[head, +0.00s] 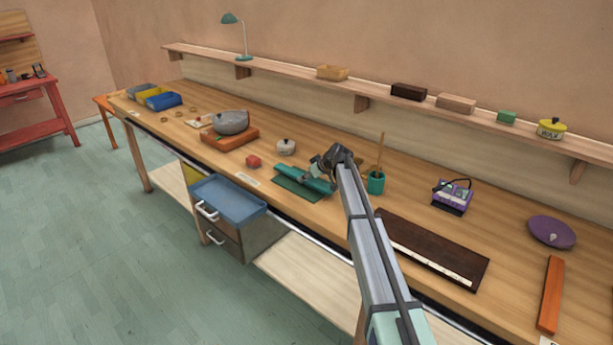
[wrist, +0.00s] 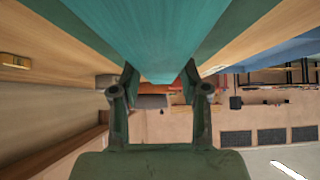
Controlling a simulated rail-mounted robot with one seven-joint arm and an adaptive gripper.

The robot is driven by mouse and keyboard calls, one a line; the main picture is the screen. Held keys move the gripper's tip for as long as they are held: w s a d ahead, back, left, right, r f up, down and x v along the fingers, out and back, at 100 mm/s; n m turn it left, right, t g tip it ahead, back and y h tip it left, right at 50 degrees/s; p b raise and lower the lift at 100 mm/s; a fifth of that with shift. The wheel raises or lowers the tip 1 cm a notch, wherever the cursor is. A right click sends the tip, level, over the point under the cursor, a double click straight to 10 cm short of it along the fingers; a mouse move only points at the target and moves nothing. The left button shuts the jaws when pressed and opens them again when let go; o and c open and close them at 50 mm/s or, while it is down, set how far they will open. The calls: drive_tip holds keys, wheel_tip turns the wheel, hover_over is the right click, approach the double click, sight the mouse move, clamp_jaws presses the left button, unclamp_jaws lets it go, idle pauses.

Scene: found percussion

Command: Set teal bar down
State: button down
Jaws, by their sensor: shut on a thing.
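The teal bar (head: 311,182) is at the middle of the bench in the head view, over a dark green mat (head: 286,187). My gripper (head: 322,171) is shut on the bar, and my arm comes in from the lower right. In the wrist view the bar (wrist: 155,35) fills the top middle, with my gripper's two fingers (wrist: 160,88) at its sides. Parts of the mat (wrist: 222,42) show beside the bar. I cannot tell whether the bar touches the mat. My gripper hides part of the bar in the head view.
A dark brown board (head: 430,250) lies further right. The bench's front edge is near the mat.

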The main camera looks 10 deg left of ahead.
drive_tip(key=shift+f+b, duration=0.5)
drive_tip(key=shift+f, duration=0.1)
drive_tip(key=c, duration=0.5)
unclamp_jaws()
